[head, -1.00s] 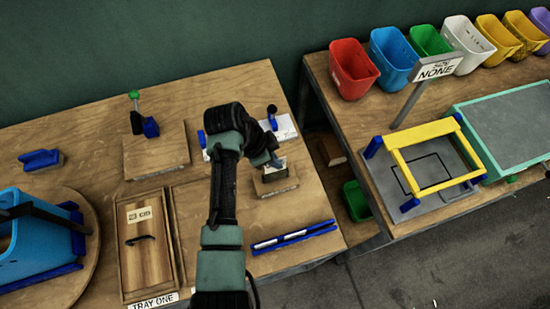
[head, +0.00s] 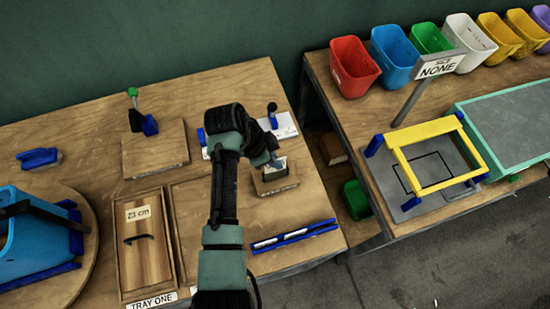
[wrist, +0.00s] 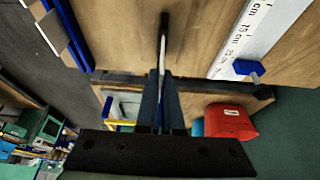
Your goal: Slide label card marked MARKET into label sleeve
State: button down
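My gripper (wrist: 162,85) shows in the middle of the wrist view with its two fingers close together on a thin pale card (wrist: 161,62) seen edge-on. In the head view my gripper (head: 268,160) is over the small wooden block (head: 274,187) at the right of the left table. The pale card also shows here (head: 281,165), upright beside the fingertips and just above the block. I cannot tell whether it touches the block. Its marking cannot be read. A blue rail with white strips (head: 293,236) lies at the table's front right; I cannot tell whether it is the label sleeve.
A white ruler plate (head: 281,127) is near the gripper. The right table holds a yellow frame (head: 432,129) and several bins.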

jog(key=shift+f+b, duration=1.1)
jog(key=shift+f, duration=0.35)
jog(key=c, duration=1)
grip_release()
jog(key=shift+r, duration=0.1)
jog(key=b+v, duration=0.1)
jog(key=v, duration=1.2)
jog(key=shift+b, duration=0.4)
